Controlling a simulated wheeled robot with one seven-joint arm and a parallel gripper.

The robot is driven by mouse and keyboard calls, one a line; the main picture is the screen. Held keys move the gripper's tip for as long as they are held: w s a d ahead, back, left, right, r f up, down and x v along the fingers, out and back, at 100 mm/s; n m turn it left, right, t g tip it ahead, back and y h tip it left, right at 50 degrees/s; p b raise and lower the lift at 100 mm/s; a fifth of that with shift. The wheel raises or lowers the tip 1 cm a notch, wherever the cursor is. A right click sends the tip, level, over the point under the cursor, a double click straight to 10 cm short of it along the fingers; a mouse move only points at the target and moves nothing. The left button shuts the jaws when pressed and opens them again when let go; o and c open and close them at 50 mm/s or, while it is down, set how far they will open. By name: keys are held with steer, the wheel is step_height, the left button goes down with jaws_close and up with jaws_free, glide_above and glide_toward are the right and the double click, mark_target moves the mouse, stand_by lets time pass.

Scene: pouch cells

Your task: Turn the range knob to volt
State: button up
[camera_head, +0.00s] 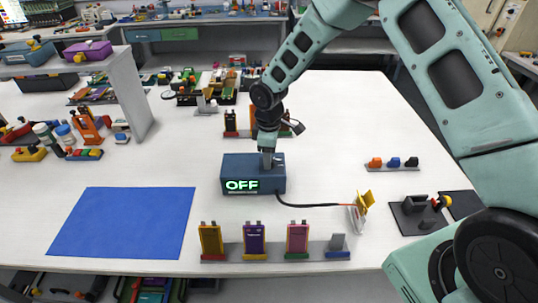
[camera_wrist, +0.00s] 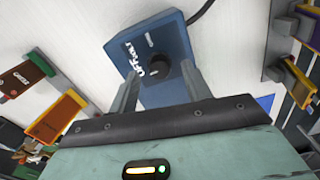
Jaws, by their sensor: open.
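The blue meter box (camera_head: 235,168) stands on the white table, and its display reads OFF. In the wrist view the box (camera_wrist: 172,92) fills the upper middle, with OFF and VOLT lettering on its top. The dark round range knob (camera_wrist: 160,68) is on that top face; a pale mark shows at its left side, near the OFF lettering. My gripper (camera_head: 267,160) points down over the right part of the box. In the wrist view my gripper (camera_wrist: 161,70) is open, with one finger on each side of the knob. I cannot tell whether the fingers touch it.
A black cable (camera_head: 305,205) runs right from the box to a yellow-and-white clip piece (camera_head: 360,210). A grey rack (camera_head: 275,253) with yellow, purple and pink pouch cells stands in front. A blue mat (camera_head: 130,222) lies at left. Small connectors (camera_head: 393,164) sit at right.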

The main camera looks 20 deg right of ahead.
steer(key=shift+f, duration=0.7)
steer(key=c, duration=1)
steer(key=shift+m, duration=0.3)
steer(key=m+b, duration=0.2)
steer(key=m, duration=0.2)
steer(key=shift+m+b, duration=0.95)
steer(key=shift+m, duration=1.15)
steer(key=shift+r, duration=0.1)
